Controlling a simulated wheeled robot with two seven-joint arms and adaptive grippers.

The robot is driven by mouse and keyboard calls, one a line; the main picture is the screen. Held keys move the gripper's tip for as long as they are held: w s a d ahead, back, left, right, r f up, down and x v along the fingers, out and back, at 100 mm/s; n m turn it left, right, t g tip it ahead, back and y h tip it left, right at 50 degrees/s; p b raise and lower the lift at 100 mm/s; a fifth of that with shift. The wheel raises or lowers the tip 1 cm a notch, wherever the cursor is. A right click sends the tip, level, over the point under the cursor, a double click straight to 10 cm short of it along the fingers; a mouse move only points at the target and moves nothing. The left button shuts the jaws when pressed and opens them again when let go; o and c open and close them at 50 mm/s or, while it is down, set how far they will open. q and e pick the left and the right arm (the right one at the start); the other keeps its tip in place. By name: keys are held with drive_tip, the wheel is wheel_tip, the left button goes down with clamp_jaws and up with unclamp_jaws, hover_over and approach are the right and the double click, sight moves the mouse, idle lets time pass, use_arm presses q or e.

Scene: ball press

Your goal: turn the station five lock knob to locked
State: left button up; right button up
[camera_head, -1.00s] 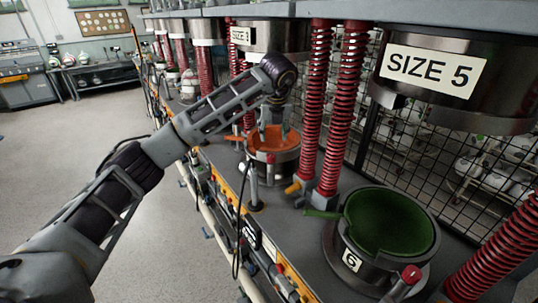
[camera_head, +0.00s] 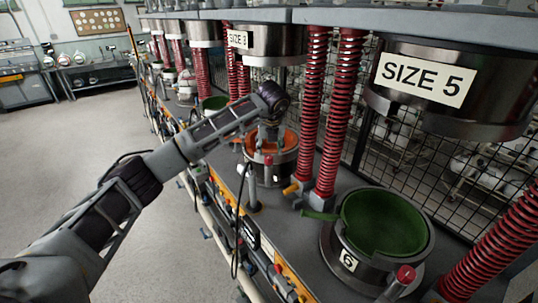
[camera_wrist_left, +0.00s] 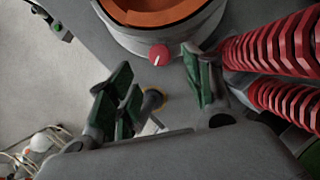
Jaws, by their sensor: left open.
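A red lock knob (camera_wrist_left: 160,54) with a white pointer line sits on the front of the metal base around an orange mould cup (camera_wrist_left: 160,12). The same knob (camera_head: 268,160) is small in the head view, below the orange cup (camera_head: 285,143). My left gripper (camera_wrist_left: 158,88) is open, its green-padded fingers apart and empty, with the knob just beyond the gap between them. In the head view the left gripper (camera_head: 270,136) is close to the orange cup, its fingers partly hidden. No station number shows on this base. My right gripper is not in view.
A green mould (camera_head: 385,222) with a sticker that looks like 6 has another red knob (camera_head: 406,273). Above it hangs a press labelled SIZE 5 (camera_head: 425,78). Red spring columns (camera_head: 336,115) stand right of the orange cup. The floor (camera_head: 85,150) at left is clear.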

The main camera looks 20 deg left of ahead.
sight(268, 157)
use_arm(q)
drive_tip(key=p+x, duration=0.1)
drive_tip(key=x, duration=0.4)
drive_tip(key=shift+w+f, duration=0.1)
drive_tip(key=shift+x, duration=0.8)
drive_tip(key=c, duration=1)
drive_tip(key=shift+a+m+b, duration=0.15)
drive_tip(key=shift+m+b, duration=0.3)
drive_tip(key=shift+m, duration=0.05)
drive_tip(key=shift+a+m+t+h+b, duration=0.1)
drive_tip(key=shift+m+t+h+b, duration=0.35)
drive_tip(key=shift+m+b, duration=0.85)
drive_tip(key=shift+m+h+b, duration=0.3)
drive_tip(key=shift+m+h, duration=0.05)
drive_tip(key=shift+m, duration=0.15)
